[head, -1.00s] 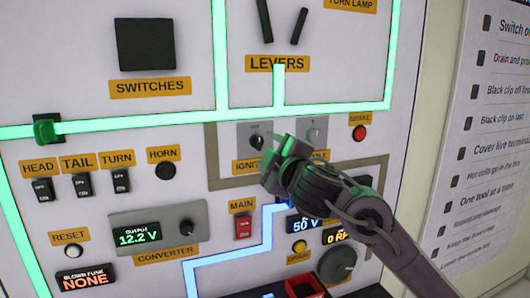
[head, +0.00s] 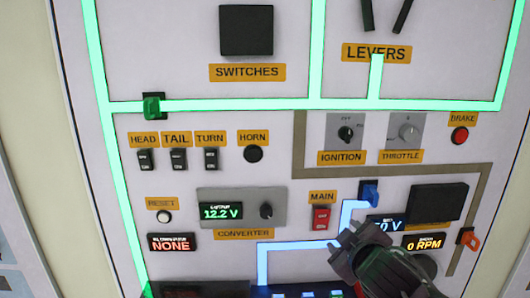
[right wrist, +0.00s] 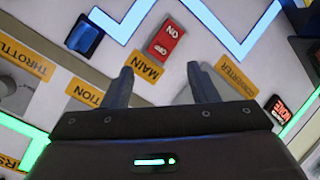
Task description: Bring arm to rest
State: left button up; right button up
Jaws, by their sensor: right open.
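My right gripper (head: 362,238) is in the lower right of the head view, in front of the panel just below the blue switch (head: 369,193). In the right wrist view my right gripper (right wrist: 160,85) has its two fingers apart with nothing between them. The red MAIN switch (right wrist: 166,38) lies beyond the fingers there; it also shows in the head view (head: 320,218). The ignition knob (head: 345,133) is in full view above the gripper and apart from it. My left gripper is out of view.
The upright panel (head: 230,125) fills most of the view. My right gripper partly covers a blue voltage display (head: 385,224).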

jog(key=s+d+f+m+g, duration=0.2)
jog(key=s+f+m+g, duration=0.65)
jog(key=s+f, duration=1.6)
jog(key=s+f+n+g, duration=0.1)
jog(key=s+f+g, duration=0.1)
jog(key=f, duration=1.3)
jog(key=s+f+n+g, duration=0.1)
jog(key=s+f, duration=0.1)
jog(key=f, duration=1.3)
jog(key=s+d+f+g, duration=0.1)
jog(key=s+d+f, duration=0.2)
jog(key=s+f, duration=1.4)
jog(key=shift+s+f, duration=0.35)
jog(key=shift+s, duration=0.65)
jog(key=shift+d, duration=0.1)
